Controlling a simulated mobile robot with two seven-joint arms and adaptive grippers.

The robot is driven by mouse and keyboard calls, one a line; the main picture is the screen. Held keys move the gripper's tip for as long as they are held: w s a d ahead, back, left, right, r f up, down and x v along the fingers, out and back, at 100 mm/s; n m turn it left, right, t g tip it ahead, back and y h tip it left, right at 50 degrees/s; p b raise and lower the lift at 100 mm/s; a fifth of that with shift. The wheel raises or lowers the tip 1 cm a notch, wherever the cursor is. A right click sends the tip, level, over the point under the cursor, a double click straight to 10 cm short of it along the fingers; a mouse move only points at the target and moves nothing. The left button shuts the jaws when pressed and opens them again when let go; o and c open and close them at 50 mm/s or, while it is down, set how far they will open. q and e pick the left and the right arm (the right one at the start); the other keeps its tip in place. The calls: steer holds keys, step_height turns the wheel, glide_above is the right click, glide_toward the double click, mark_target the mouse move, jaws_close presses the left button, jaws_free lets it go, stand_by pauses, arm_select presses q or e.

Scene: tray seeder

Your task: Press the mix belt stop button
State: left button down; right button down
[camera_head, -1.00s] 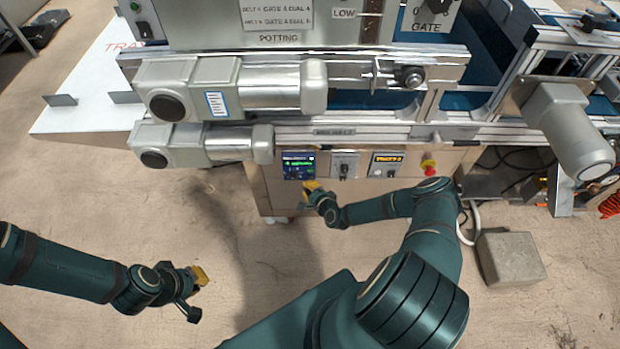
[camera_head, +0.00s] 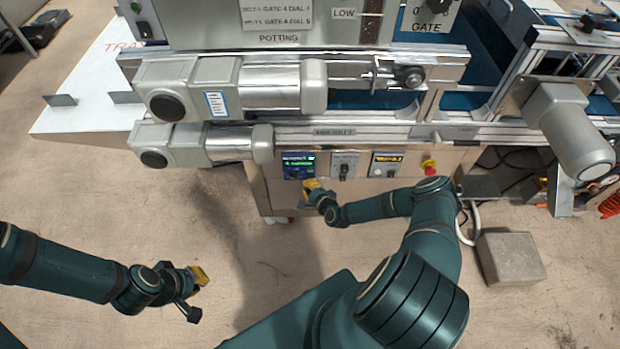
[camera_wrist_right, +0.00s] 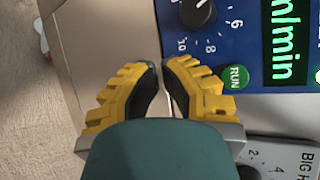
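My right gripper (camera_head: 311,185) is in front of the lower edge of a blue control panel (camera_head: 298,164) on the machine's front. In the right wrist view its yellow fingers (camera_wrist_right: 161,65) have their dark tips almost together, with nothing between them. The blue panel (camera_wrist_right: 222,50) there shows a black dial (camera_wrist_right: 198,12), a green RUN button (camera_wrist_right: 236,77) and a green ml/min display (camera_wrist_right: 290,40). No button labelled as the mix belt stop can be read. My left gripper (camera_head: 199,276) hangs over the floor at the left, away from the machine; its finger opening is unclear.
Grey motors (camera_head: 195,144) overhang above. A grey block (camera_head: 511,258) stands on the floor at the right.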

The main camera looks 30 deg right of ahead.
steer(key=shift+w+d, duration=0.15)
steer(key=shift+w, duration=0.15)
stand_by(0.4)
steer(key=shift+s+a, duration=0.25)
steer(key=shift+s, duration=0.2)
steer(key=s+a+p, duration=0.1)
steer(key=s+a, duration=0.2)
steer(key=s, duration=0.2)
stand_by(0.6)
steer(key=shift+s, duration=0.1)
stand_by(0.6)
